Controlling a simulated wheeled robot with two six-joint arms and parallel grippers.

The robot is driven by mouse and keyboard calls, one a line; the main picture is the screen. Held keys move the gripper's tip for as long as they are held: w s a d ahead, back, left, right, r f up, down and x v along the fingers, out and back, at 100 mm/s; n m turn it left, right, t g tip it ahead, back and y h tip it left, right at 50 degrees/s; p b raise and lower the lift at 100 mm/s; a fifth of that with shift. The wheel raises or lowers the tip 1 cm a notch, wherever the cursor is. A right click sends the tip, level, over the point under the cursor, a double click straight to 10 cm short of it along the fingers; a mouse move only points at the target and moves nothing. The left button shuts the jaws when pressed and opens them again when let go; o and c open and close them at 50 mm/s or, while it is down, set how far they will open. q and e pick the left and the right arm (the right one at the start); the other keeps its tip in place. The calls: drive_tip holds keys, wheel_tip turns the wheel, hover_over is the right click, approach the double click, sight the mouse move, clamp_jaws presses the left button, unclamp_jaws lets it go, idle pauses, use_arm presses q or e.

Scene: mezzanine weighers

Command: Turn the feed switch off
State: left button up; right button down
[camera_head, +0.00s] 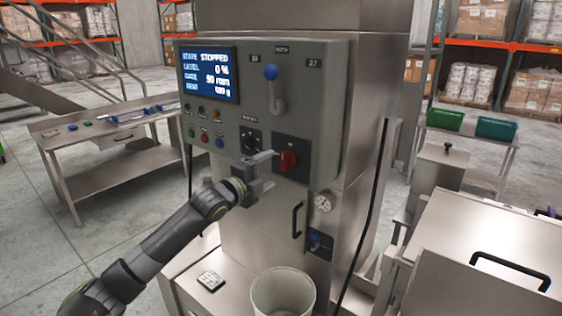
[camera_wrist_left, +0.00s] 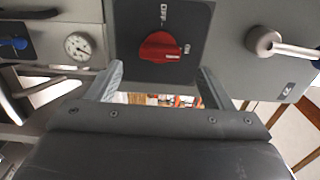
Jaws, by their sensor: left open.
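The feed switch is a red rotary knob (camera_head: 288,160) on a black plate on the front of the grey control panel (camera_head: 325,95). The left wrist view shows the knob (camera_wrist_left: 165,47) close up, between printed OFF and ON marks; a small pale mark on it lies on the side towards ON. My left gripper (camera_head: 269,169) is open just in front of the knob. In the left wrist view its two fingers (camera_wrist_left: 160,78) are spread to either side of the knob, with nothing between them. I cannot tell whether they touch it. My right gripper is not in view.
The panel's display (camera_head: 208,73) reads STOPPED. A blue-knobbed lever (camera_head: 274,88) stands above the switch, a black selector (camera_head: 251,142) to its left. A gauge (camera_head: 323,203) and a small blue valve handle (camera_head: 316,241) are below. A bucket (camera_head: 262,296) stands under the machine.

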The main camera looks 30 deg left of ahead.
sight(282, 163)
use_arm(q)
drive_tip(key=w, duration=0.2)
drive_tip(key=w+p, duration=0.1)
drive_tip(key=w, duration=0.3)
drive_tip(key=shift+w+d, duration=0.25)
drive_tip(key=shift+d, duration=0.05)
drive_tip(key=shift+c, duration=0.6)
drive_tip(key=c, duration=0.9)
drive_tip(key=shift+o, duration=0.2)
